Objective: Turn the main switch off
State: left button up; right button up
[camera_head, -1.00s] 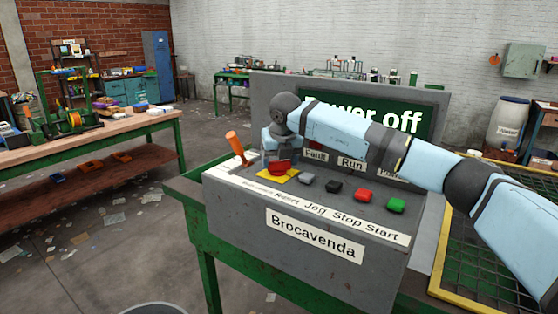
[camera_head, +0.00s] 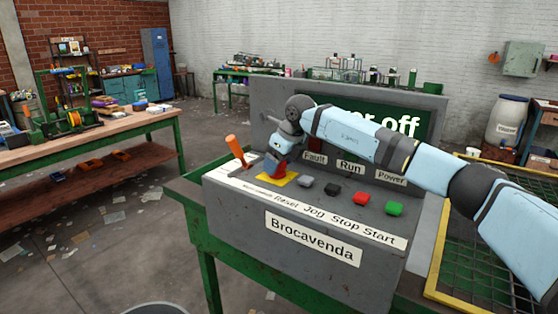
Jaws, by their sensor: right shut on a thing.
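The main switch is a red handle (camera_head: 275,170) on a yellow plate (camera_head: 291,181), toward the left end of the grey control console. My right gripper (camera_head: 276,164) comes down on it from above, tilted, and is shut on the red handle. The gripper and wrist hide part of the handle, so its exact angle is hard to read. A green screen (camera_head: 412,125) behind shows large white letters ending in "off"; my right arm covers the start. My left gripper is out of view.
A yellow-framed mesh (camera_head: 490,250) lies at right.

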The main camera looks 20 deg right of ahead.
jog(key=shift+r, duration=0.1)
dwell(0.3)
jog(key=o, duration=0.9)
jog(key=v, duration=1.3)
jog(key=shift+d+r, duration=0.2)
jog(key=shift+r, duration=0.15)
